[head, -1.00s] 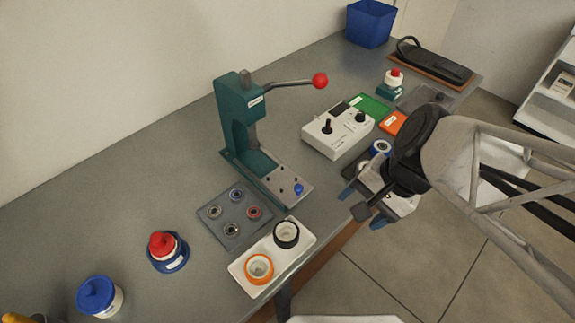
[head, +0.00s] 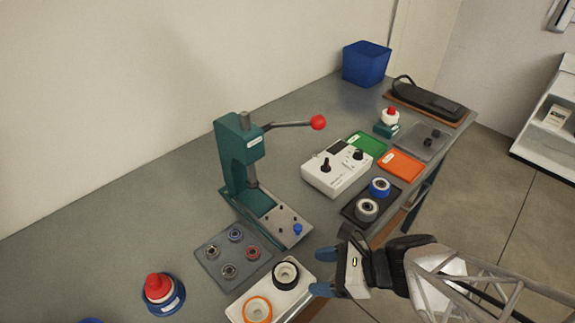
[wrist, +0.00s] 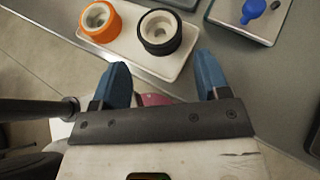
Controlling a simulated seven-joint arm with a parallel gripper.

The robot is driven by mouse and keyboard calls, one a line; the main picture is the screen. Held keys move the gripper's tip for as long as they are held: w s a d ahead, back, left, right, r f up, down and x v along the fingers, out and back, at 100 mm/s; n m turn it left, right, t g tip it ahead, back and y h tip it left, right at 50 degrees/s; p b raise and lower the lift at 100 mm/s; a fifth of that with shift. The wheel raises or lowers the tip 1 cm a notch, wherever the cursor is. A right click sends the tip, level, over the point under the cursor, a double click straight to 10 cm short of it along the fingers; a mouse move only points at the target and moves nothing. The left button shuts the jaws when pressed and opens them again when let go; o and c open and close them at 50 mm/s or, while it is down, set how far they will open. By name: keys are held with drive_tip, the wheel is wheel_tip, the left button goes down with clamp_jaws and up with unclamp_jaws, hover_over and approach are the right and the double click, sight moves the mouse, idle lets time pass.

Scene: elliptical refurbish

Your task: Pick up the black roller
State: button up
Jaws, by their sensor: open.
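The black roller (head: 286,275), a black ring with a white core, stands in a white tray (head: 304,289) at the bench's front edge. It also shows in the wrist view (wrist: 161,33), just beyond my fingertips. An orange roller (head: 257,310) sits beside it in the same tray, also visible in the wrist view (wrist: 101,21). My gripper (head: 322,271) is open and empty to the right of the black roller, its blue fingers pointing toward it. In the wrist view my gripper (wrist: 161,72) has its fingers wide apart, touching nothing that I can see.
A green press (head: 238,160) with a red-knobbed lever stands behind the tray. A grey plate (head: 208,250) with several small bearings lies to the left. A dark tray (head: 352,211) holds a blue roller and a grey roller. A white control box (head: 335,175) stands farther back.

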sight(286, 273)
drive_tip(key=shift+a+f, duration=0.1)
drive_tip(key=shift+a, duration=0.1)
drive_tip(key=shift+x, duration=1.1)
drive_tip(key=shift+a, duration=0.15)
drive_tip(key=shift+x, duration=2.45)
drive_tip(key=c, duration=0.6)
drive_tip(key=shift+o, duration=0.2)
drive_tip(key=shift+r, duration=0.25)
